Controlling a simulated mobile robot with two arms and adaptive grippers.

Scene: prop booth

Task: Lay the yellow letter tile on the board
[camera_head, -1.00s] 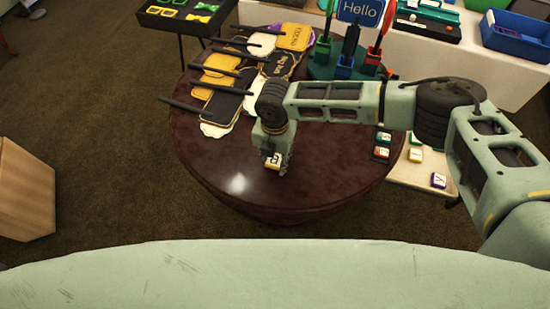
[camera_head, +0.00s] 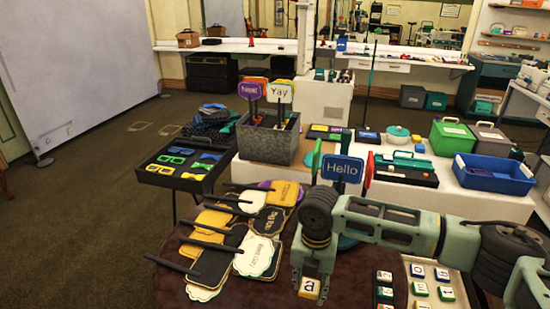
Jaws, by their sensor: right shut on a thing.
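My right gripper (camera_head: 309,287) is low in the picture, over the dark round table (camera_head: 345,296). It is shut on a small tile with a white face, a dark letter "a" and a yellow-orange edge, the yellow letter tile (camera_head: 309,289). Whether the tile touches the table cannot be told. A pale board (camera_head: 431,284) with several letter tiles on it is at the lower right. A dark narrow rack (camera_head: 384,301) with more tiles stands between the gripper and that board. My left gripper is not in view.
Several sign paddles with dark handles (camera_head: 258,256) cover the left of the table. A blue "Hello" sign (camera_head: 343,169) stands behind my right arm. A black tray of bow ties and glasses (camera_head: 184,168) is at the left. A blue bin (camera_head: 493,175) is at the right.

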